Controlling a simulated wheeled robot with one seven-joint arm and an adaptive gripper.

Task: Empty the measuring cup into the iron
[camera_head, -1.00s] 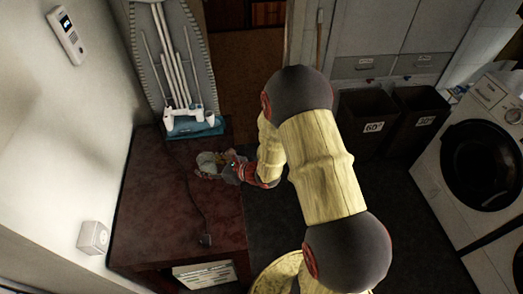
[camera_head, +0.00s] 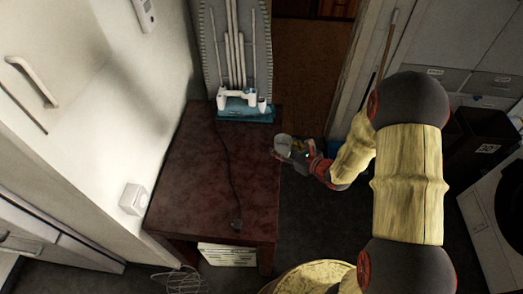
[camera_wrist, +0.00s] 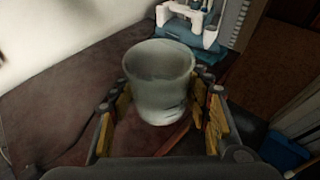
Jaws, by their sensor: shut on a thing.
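The measuring cup (camera_head: 283,144) is a pale, cloudy cup. My gripper (camera_head: 297,152) is shut on it and holds it at the right edge of the dark red table. In the wrist view the cup (camera_wrist: 160,82) stands between the fingers, roughly upright, its mouth facing the camera; I cannot make out its contents. A teal and white appliance (camera_head: 245,108), which looks like the iron, is at the table's far end, before the ironing board. In the wrist view the iron (camera_wrist: 193,35) is beyond the cup, apart from it.
The table (camera_head: 190,185) is mostly bare, with a dark cord (camera_head: 229,180) and plug across it. The ironing board (camera_head: 236,45) stands behind. A white wall with a small white box (camera_head: 133,199) bounds the left. Dark floor lies right of the table.

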